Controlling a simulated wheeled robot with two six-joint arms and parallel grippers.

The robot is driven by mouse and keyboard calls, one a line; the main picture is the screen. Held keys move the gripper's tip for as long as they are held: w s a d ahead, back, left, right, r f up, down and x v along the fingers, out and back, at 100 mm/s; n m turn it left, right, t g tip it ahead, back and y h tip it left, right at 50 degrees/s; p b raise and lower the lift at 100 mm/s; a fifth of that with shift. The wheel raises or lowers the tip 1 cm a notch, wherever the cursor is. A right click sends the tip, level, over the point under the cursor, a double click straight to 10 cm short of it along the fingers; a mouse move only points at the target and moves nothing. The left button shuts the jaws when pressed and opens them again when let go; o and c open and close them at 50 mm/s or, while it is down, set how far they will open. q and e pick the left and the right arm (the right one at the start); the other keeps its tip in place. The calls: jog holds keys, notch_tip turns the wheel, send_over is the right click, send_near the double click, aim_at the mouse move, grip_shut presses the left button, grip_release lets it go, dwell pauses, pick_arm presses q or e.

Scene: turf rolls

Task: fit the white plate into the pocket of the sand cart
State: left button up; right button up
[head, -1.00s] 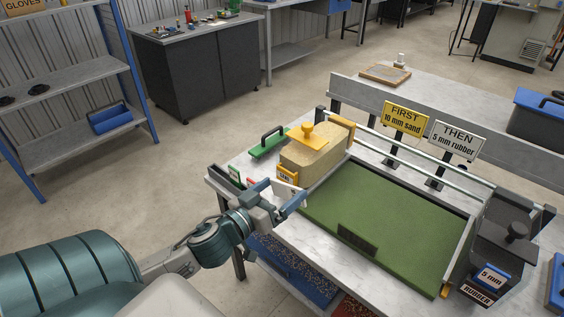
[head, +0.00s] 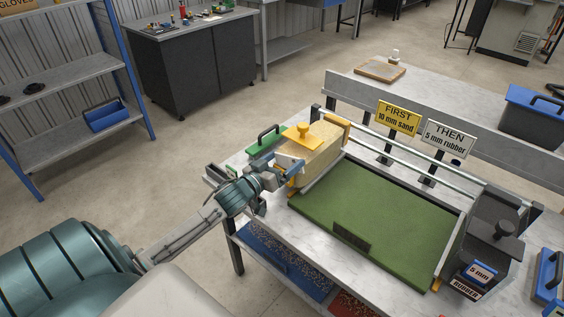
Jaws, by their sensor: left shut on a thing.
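The sand cart (head: 322,156) is a tan block with a yellow knob on top, standing at the left end of the green turf. Its yellow pocket is on the near left end, now largely hidden by my gripper. My left gripper (head: 287,168) is shut on the white plate (head: 284,160) at that end of the cart. The plate shows only as a small pale patch between the fingers. I cannot tell whether it is inside the pocket or just in front of it. My right gripper is not in view.
The green turf (head: 385,218) lies on the grey table, with a dark rubber cart (head: 489,245) at its right end. A green handled tool (head: 268,143) lies behind my gripper. Blue and red trays sit below the table.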

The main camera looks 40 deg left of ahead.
pick_arm(q)
jog(key=shift+f, duration=0.1)
jog(key=shift+d+f, duration=0.1)
jog(key=shift+f, duration=0.1)
jog(key=o, duration=0.7)
jog(key=shift+f, duration=0.1)
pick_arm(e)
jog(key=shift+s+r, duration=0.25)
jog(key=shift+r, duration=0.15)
